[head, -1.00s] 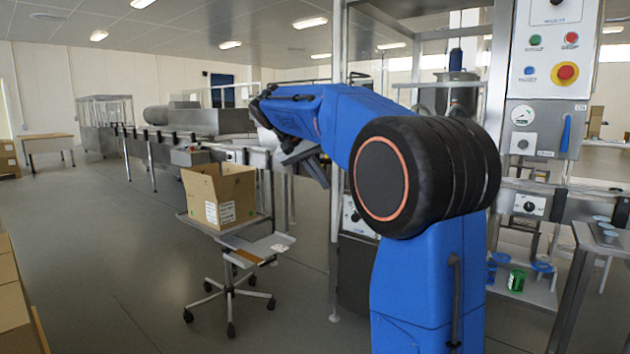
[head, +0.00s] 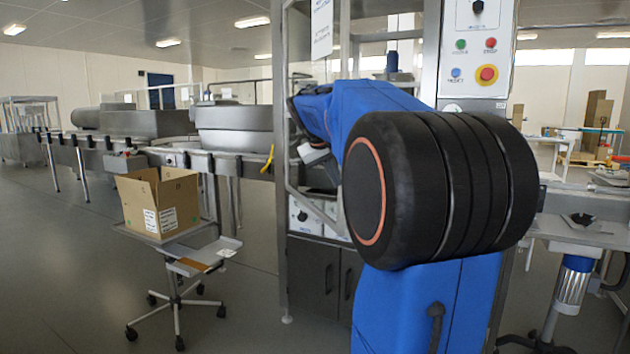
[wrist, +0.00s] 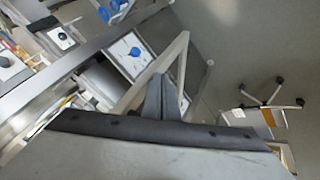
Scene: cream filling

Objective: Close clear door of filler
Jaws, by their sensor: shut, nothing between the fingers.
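The filler is the tall metal-framed machine behind my blue arm in the head view, with its steel post (head: 283,200) to the left of the arm. A slanted metal frame (head: 318,212), apparently the clear door's edge, shows beside the arm; the clear pane itself is hard to make out. In the wrist view a pale frame bar (wrist: 150,76) runs diagonally near my gripper (wrist: 161,82). The gripper's fingers are together and empty, close to this bar; I cannot tell whether they touch it. In the head view my arm largely hides the gripper and the filler's inside.
An open cardboard box (head: 160,203) stands on a wheeled stand (head: 190,262) at left. A conveyor line (head: 150,155) runs behind it. Grey floor (head: 70,250) is free at the left.

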